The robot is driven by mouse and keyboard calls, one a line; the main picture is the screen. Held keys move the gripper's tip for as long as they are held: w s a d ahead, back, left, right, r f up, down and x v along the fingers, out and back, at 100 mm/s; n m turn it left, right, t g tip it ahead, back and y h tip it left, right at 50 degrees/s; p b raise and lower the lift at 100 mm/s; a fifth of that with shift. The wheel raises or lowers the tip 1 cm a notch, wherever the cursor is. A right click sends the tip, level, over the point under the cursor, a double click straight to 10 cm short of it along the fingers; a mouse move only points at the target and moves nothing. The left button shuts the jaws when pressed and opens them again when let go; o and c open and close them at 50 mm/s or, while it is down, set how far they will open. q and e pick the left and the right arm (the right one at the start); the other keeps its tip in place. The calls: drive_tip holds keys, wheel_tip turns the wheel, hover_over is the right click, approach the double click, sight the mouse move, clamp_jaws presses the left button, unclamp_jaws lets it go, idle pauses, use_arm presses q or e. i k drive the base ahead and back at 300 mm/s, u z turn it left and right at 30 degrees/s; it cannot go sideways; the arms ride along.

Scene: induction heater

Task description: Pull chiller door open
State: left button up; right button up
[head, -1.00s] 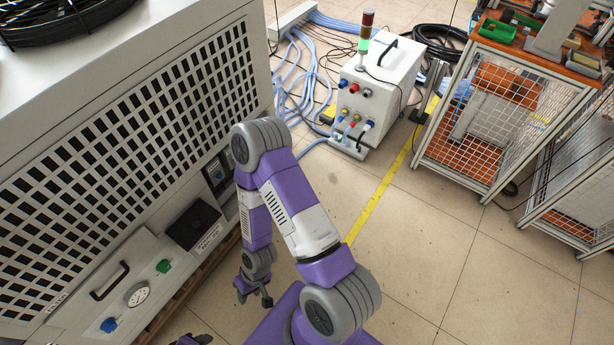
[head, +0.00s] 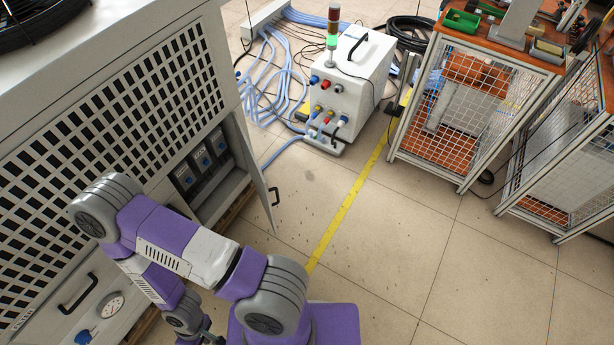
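The chiller (head: 130,75) is the large grey cabinet with a square-hole grille at the left of the head view. Its door (head: 261,182) stands open, swung out at the right end of the cabinet and seen nearly edge-on. The black door handle (head: 275,196) faces right. The compartment (head: 232,186) is exposed, with several dark units inside. What I take to be my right gripper (head: 208,335) is at the bottom edge, low in front of the cabinet and apart from the door. Its fingers are mostly cut off. My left gripper is not in view.
A lower panel carries a black handle (head: 78,293), a gauge (head: 110,305) and a blue knob (head: 83,337). A white box (head: 345,75) with a signal light and blue hoses stands behind. A mesh-sided workbench (head: 470,110) is at the right. The middle floor is clear.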

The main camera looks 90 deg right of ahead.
sight(262, 176)
drive_tip(key=k, duration=0.75)
drive_tip(key=z, duration=1.8)
drive_tip(key=i, duration=1)
